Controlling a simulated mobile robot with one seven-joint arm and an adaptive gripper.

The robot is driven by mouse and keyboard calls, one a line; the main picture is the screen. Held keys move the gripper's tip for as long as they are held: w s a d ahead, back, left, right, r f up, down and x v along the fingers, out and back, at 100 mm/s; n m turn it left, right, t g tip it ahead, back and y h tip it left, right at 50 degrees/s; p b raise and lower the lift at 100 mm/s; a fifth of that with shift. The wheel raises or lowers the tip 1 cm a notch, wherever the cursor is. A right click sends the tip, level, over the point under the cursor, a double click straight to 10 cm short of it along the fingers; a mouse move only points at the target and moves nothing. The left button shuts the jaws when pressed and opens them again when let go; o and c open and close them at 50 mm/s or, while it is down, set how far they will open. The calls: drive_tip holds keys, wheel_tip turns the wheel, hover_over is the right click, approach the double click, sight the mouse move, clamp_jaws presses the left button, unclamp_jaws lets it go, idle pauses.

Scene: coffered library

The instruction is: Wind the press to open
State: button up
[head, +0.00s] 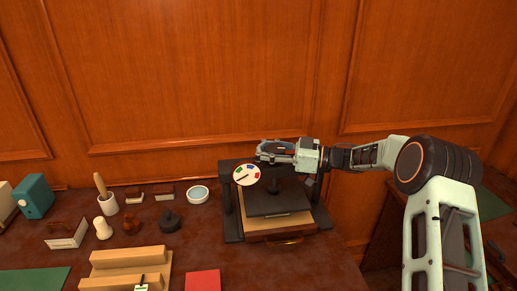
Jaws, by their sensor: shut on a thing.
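The press (231,226) stands on the table in the middle of the head view. It has a black frame with a dark flat plate (277,201) below its top bar. A light-coloured layer and a brown base with a curved brass pull lie under the plate. A round white dial (247,175) with coloured marks and a dark pointer faces me at the press's upper left. My gripper (262,153) is at the top of the press, just above the dial, reaching in from the right. It is shut on the press handle, which is mostly hidden by the fingers.
Left of the press are a white bowl (198,194), a dark knobbed weight (169,221), a pot with a wooden tool (107,204) and small blocks. A wooden stepped rack (127,257) and a red book (203,280) lie in front. A panelled wall (200,80) stands close behind.

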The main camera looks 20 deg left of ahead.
drive_tip(key=shift+c, duration=0.2)
drive_tip(key=o, duration=1.4)
drive_tip(key=d, duration=0.8)
drive_tip(key=w+d, duration=0.1)
drive_tip(key=d, duration=0.3)
drive_tip(key=shift+c, duration=0.2)
